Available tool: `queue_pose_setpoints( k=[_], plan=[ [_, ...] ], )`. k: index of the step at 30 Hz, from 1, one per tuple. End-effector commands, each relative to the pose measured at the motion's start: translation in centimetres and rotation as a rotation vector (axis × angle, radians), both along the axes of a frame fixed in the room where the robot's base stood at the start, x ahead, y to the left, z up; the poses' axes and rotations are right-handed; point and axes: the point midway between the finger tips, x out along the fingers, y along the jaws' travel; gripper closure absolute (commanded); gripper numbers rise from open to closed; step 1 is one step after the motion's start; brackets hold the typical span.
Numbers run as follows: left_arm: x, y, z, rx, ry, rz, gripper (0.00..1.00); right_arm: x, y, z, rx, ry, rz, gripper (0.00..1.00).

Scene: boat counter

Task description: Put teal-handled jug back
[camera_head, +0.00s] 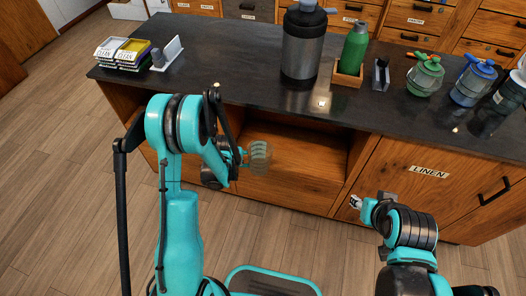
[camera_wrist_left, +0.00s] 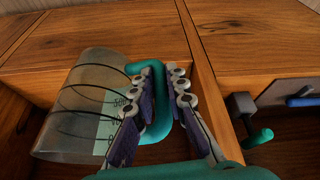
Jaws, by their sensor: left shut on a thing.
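The teal-handled jug (camera_head: 259,156) has a clear body with dark bands. It is held in front of the open compartment (camera_head: 315,153) in the counter's front. My left gripper (camera_head: 243,156) is shut on its teal handle. The gripper's purple-padded fingers (camera_wrist_left: 168,95) close around the handle (camera_wrist_left: 150,72). My right gripper (camera_head: 356,202) is in front of the LINEN drawer, apart from the jug; its fingers are too small to read.
The LINEN drawer (camera_head: 430,190) is right of the compartment.

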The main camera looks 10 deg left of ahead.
Motion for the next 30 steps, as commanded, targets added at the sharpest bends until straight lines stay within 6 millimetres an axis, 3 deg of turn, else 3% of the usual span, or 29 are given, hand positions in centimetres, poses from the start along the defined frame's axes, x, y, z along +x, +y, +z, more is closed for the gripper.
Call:
queue_pose_setpoints(
  k=[1,6,8,16,19,30],
  plan=[
    [0.4,0.9,-2.4,-0.008,-0.005,0.011,1.00,0.0,0.0,-1.1,0.000,0.000,0.000,0.60],
    [1.1,2.1,-5.4,-0.024,-0.014,0.023,1.00,0.0,0.0,-1.8,0.000,0.000,0.000,0.60],
    [1.4,2.2,-5.5,-0.026,-0.015,0.024,1.00,0.0,0.0,-1.3,0.000,0.000,0.000,0.60],
    [4.2,2.3,-4.9,-0.026,-0.016,0.024,1.00,0.0,0.0,3.5,0.000,0.000,0.000,0.60],
    [6.8,2.4,-5.8,-0.026,-0.016,0.023,1.00,0.0,0.0,1.9,0.000,0.000,0.000,0.60],
    [16.1,2.5,-5.9,-0.026,-0.015,0.023,1.00,0.0,0.0,-0.3,0.000,0.000,0.000,0.60]
  ],
)
